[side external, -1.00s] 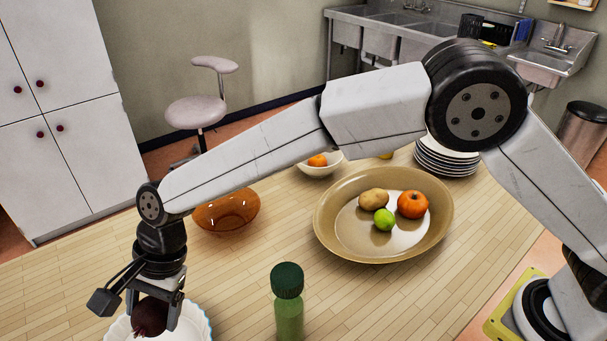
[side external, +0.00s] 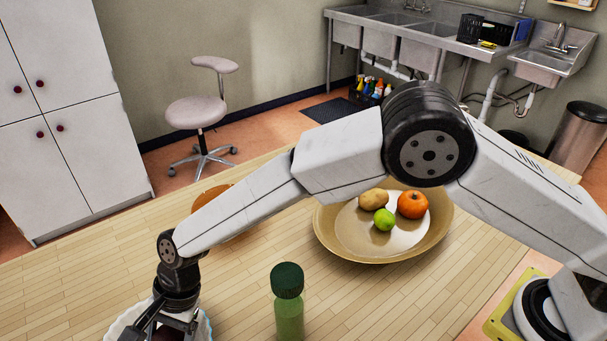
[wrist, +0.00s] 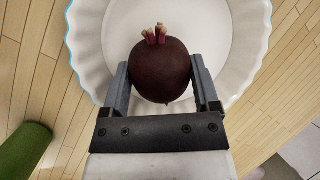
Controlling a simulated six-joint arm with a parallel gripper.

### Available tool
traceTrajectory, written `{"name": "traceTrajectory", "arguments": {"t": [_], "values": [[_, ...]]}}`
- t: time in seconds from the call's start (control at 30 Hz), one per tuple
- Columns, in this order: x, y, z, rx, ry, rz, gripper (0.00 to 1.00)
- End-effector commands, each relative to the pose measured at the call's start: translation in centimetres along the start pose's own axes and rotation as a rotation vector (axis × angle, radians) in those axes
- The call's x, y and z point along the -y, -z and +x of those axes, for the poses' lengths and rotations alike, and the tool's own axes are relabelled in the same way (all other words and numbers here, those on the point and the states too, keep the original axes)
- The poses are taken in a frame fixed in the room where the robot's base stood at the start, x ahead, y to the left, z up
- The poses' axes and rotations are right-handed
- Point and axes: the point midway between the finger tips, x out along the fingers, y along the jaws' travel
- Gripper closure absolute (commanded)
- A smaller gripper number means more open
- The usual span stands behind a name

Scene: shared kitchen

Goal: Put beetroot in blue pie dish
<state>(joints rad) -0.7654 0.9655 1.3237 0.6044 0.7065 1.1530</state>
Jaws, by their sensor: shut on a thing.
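The beetroot (wrist: 160,72) is dark red with short cut stems. In the wrist view my gripper (wrist: 160,85) is shut on it, one finger at each side. The pie dish (wrist: 88,45) is white inside with a fluted rim and a blue outer edge. The beetroot shows in front of the dish's near part, inside the rim outline; whether it touches the bottom I cannot tell. In the side view the dish (side external: 205,330) is at the bottom left, cut by the frame edge, and my gripper (side external: 170,335) is low over it, with its fingertips out of frame.
A green bottle (side external: 288,305) stands right of the dish. A large tan bowl (side external: 330,240) holds a potato (side external: 373,199), a lime (side external: 385,219) and an orange fruit (side external: 411,205). An amber bowl (side external: 205,197) is partly hidden behind my arm.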

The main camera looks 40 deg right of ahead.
Motion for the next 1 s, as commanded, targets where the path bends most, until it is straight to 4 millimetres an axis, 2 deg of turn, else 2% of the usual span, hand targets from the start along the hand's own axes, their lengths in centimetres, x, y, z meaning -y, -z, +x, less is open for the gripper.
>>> {"name": "traceTrajectory", "arguments": {"t": [0.5,0.53,0.6,1.0], "values": [[-0.15,0.29,0.72,0.0,0.001,0.001,0.84],[-0.15,0.3,0.73,0.0,0.001,0.001,0.15],[-0.15,0.29,0.71,0.0,0.001,0.001,0.0],[-0.08,0.17,0.3,0.0,0.001,0.0,0.0]]}}
